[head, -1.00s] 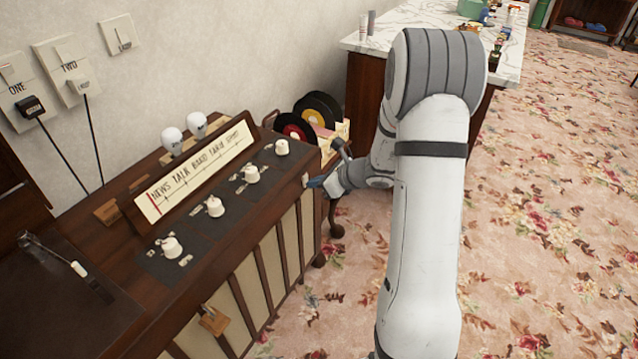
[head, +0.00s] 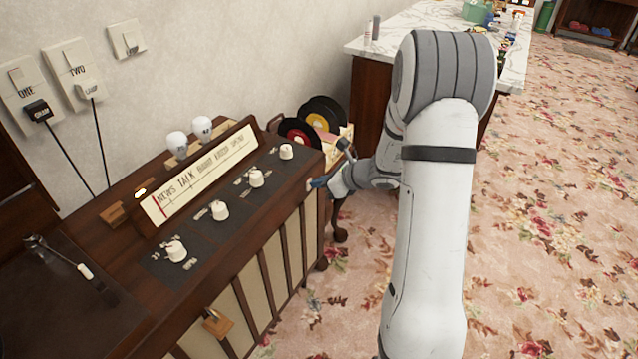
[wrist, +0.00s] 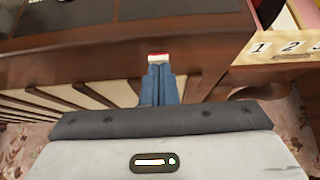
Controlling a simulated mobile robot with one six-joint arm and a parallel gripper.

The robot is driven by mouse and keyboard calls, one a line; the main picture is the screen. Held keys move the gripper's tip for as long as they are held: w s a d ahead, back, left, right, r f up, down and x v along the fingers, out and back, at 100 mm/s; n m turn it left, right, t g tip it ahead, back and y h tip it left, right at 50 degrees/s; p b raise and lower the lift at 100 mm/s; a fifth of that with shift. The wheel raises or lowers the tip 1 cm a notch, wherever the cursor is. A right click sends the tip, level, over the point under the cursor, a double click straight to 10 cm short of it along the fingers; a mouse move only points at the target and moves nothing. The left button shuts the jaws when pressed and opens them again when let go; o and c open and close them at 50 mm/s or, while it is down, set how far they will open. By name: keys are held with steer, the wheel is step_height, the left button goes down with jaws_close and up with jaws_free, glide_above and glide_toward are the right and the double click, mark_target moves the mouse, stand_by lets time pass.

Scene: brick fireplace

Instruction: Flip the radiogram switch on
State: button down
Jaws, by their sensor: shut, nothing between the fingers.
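The radiogram (head: 262,228) is a dark wooden cabinet with a slanted cream dial (head: 200,175) and a row of white knobs. A small red and white switch (wrist: 158,58) sits on its front upper edge in the wrist view. My gripper (head: 318,182) is shut, with its blue fingertips at the right front corner of the cabinet. In the wrist view the blue fingers reach the switch's lower edge and look to be touching it. The switch is hidden in the head view.
Records (head: 300,133) stand in a crate right of the radiogram. A marble-topped counter (head: 425,25) is behind my arm. Wall switches with plugs (head: 78,75) are at the upper left. A turntable arm (head: 60,258) lies at the lower left. Flowered carpet on the right is open.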

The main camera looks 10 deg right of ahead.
steer(key=shift+s, duration=0.1)
steer(key=s+d+r+p, duration=0.2)
steer(key=s+d+r, duration=0.2)
steer(key=s+d, duration=0.5)
steer(key=shift+r, duration=0.15)
stand_by(0.4)
